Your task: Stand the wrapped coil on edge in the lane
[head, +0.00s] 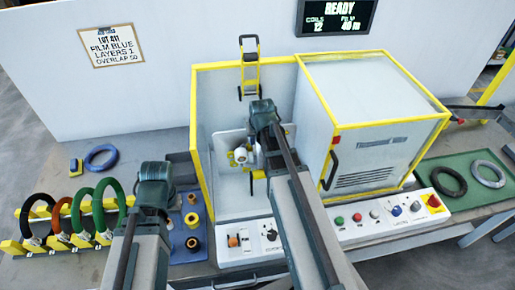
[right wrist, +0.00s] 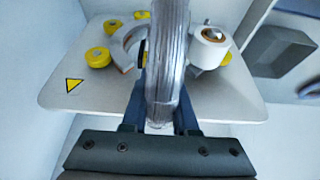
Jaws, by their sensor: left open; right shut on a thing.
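The wrapped coil (right wrist: 168,60) shows edge-on in the right wrist view, covered in shiny silvery film. My right gripper (right wrist: 160,112) is shut on it, with one dark finger on each side. In the head view my right arm reaches into the yellow-framed wrapping machine (head: 196,120), and the arm mostly hides the coil. My left gripper (head: 158,212) is open and empty, near the coil rack; its fingertips are mostly hidden. The yellow rack (head: 62,243) at the left holds several coils upright on edge: black, orange and green. I cannot tell which part is the lane.
A blue mat (head: 180,245) with spools lies between rack and machine. A blue ring (head: 100,157) lies behind the rack. A green tray (head: 433,165) at right holds two flat coils. In the right wrist view, yellow rollers (right wrist: 97,57) and a white film roll (right wrist: 209,47) stand close to the coil.

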